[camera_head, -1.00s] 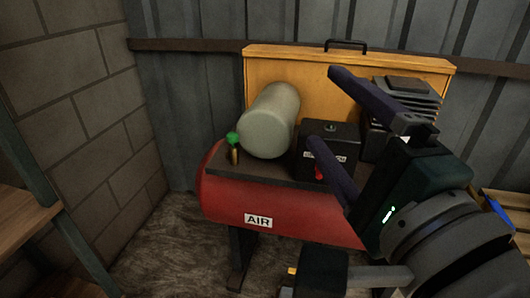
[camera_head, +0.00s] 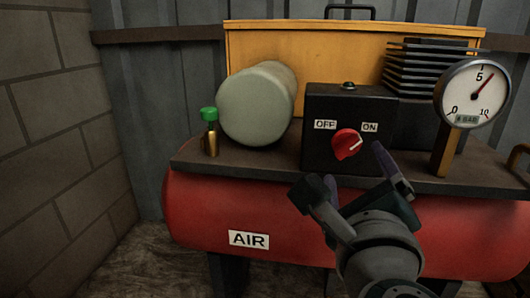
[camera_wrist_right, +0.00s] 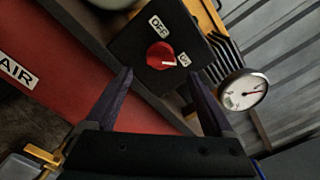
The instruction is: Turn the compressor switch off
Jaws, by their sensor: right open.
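The compressor switch is a red knob (camera_head: 346,144) on the front of a black box (camera_head: 318,105) on top of the compressor. Its white mark points up and right, towards the ON label (camera_head: 370,127); the OFF label (camera_head: 325,125) is at the upper left. My right gripper (camera_head: 358,172) is open and empty, just in front of and below the knob, not touching it as far as I can see. In the right wrist view the knob (camera_wrist_right: 160,55) lies ahead of and between the open fingers (camera_wrist_right: 162,85). My left gripper is not in view.
The red AIR tank (camera_head: 210,215) lies below a dark shelf. A grey-green cylinder (camera_head: 250,105) and a green-capped brass valve (camera_head: 209,130) stand left of the box. A pressure gauge (camera_head: 472,92) and black finned block (camera_head: 430,68) are at right. A brick wall (camera_head: 50,150) bounds the left.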

